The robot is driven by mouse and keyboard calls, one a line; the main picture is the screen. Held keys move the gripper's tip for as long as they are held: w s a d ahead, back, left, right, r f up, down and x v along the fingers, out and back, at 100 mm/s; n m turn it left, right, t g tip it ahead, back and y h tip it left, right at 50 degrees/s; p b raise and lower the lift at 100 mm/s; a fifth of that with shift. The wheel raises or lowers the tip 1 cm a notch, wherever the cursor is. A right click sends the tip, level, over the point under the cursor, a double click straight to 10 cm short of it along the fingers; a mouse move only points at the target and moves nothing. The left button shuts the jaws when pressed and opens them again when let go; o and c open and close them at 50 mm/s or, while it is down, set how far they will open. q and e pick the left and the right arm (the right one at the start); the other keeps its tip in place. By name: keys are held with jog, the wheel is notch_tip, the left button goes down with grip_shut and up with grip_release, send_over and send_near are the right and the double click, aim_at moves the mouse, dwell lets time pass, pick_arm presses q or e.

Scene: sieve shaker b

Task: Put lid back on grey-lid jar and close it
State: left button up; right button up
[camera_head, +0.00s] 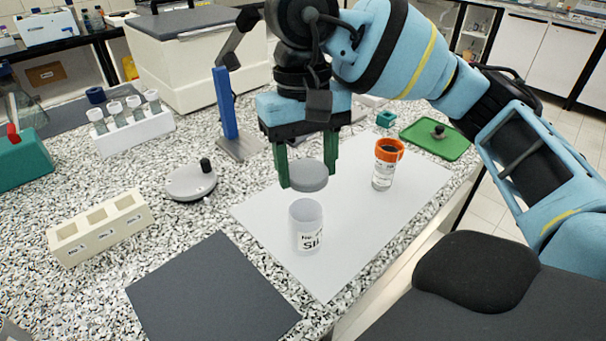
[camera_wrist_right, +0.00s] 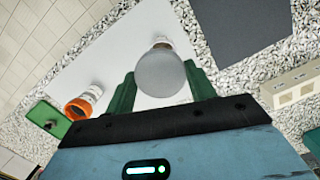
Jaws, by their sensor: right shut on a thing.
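The grey lid (camera_head: 308,175) is between the green fingers of my right gripper (camera_head: 307,172), which is shut on it. The open, white-translucent jar (camera_head: 306,228) stands upright on the white sheet, just below the lid, with a gap between them in the head view. In the right wrist view the lid (camera_wrist_right: 160,72) lies between the fingertips (camera_wrist_right: 160,88) and covers most of the jar; only a bit of the jar (camera_wrist_right: 161,40) shows behind it. My left gripper is not in view.
An orange-lidded jar (camera_head: 383,175) stands on the white sheet (camera_head: 345,235) to the right. A dark mat (camera_head: 210,290), a cream block with square holes (camera_head: 100,228), a grey round piece with a black knob (camera_head: 191,183) and a blue stand (camera_head: 226,105) are around. A green tray (camera_head: 436,140) lies behind.

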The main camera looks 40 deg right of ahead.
aim_at(305, 227)
jog(key=shift+w+r, duration=0.15)
jog(key=shift+r, duration=0.05)
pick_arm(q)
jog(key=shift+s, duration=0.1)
pick_arm(e)
jog(key=shift+f, duration=0.2)
notch_tip(305, 227, down, 3)
jog(key=b, duration=0.2)
jog(key=shift+r+b, duration=0.1)
jog(key=shift+b, duration=0.25)
notch_tip(305, 227, down, 2)
jog(key=shift+b, duration=0.75)
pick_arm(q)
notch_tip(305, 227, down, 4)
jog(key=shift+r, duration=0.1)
pick_arm(e)
jog(key=shift+f, duration=0.2)
